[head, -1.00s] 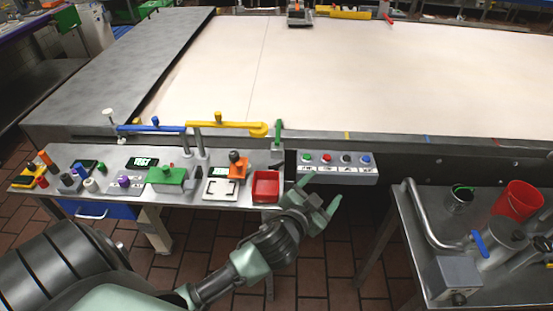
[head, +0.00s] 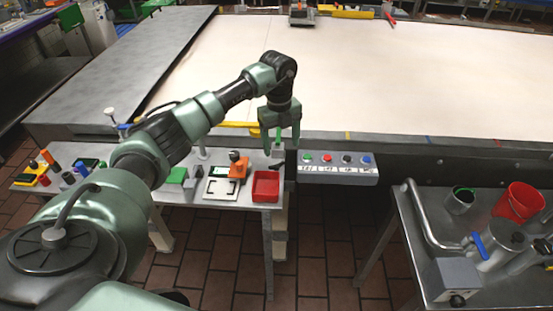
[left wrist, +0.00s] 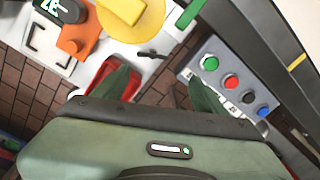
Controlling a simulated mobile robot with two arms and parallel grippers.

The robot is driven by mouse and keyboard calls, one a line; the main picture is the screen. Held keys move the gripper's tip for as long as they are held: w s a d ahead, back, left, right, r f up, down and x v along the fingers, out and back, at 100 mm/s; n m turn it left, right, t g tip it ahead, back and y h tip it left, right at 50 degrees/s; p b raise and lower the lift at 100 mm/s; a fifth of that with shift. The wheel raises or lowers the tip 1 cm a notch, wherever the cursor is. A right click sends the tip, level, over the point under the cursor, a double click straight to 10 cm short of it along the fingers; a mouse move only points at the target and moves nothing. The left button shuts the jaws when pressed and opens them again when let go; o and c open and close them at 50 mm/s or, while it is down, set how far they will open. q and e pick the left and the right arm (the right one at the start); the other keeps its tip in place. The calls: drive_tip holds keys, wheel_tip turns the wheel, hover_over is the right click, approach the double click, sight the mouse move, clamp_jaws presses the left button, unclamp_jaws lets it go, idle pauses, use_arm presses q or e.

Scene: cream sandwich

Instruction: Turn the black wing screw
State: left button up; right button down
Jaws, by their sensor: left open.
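A small black piece, which looks like the black wing screw (head: 277,167), is at the right end of the small workbench, just above the red bin. It also shows as a dark piece in the left wrist view (left wrist: 152,54). It is too small to tell how its wings are turned. My left gripper (head: 281,150) points down over that end of the bench. Its fingers are open and apart, just above the black piece. In the left wrist view the left gripper (left wrist: 160,82) shows its two green fingers with a gap between them. My right gripper is not in view.
The red bin (head: 265,186) is on the bench close to the left fingers. A button panel (head: 338,174) with green, red, black and blue buttons is to the right. An orange-topped piece (head: 238,166) stands left. A metal cart (head: 410,240) is at the right.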

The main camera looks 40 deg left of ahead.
sight(277, 166)
use_arm(q)
drive_tip(key=shift+s+a+r+y, duration=0.1)
drive_tip(key=shift+s+a+y, duration=0.05)
drive_tip(key=shift+a, duration=0.2)
drive_tip(key=shift+s+a+r+y, duration=0.1)
drive_tip(key=shift+a+y, duration=0.05)
drive_tip(key=shift+a, duration=0.2)
drive_tip(key=shift+f, duration=0.3)
wheel_tip(277, 166, down, 6)
drive_tip(key=shift+f+p, duration=0.1)
drive_tip(key=shift+p, duration=0.95)
drive_tip(key=shift+d+f, duration=0.1)
drive_tip(key=shift+f, duration=0.3)
drive_tip(key=c, duration=1.4)
drive_tip(key=shift+n, duration=0.4)
drive_tip(key=shift+o, duration=0.2)
drive_tip(key=shift+n+p, duration=0.85)
drive_tip(key=shift+n, duration=1.75)
drive_tip(key=shift+w, duration=0.1)
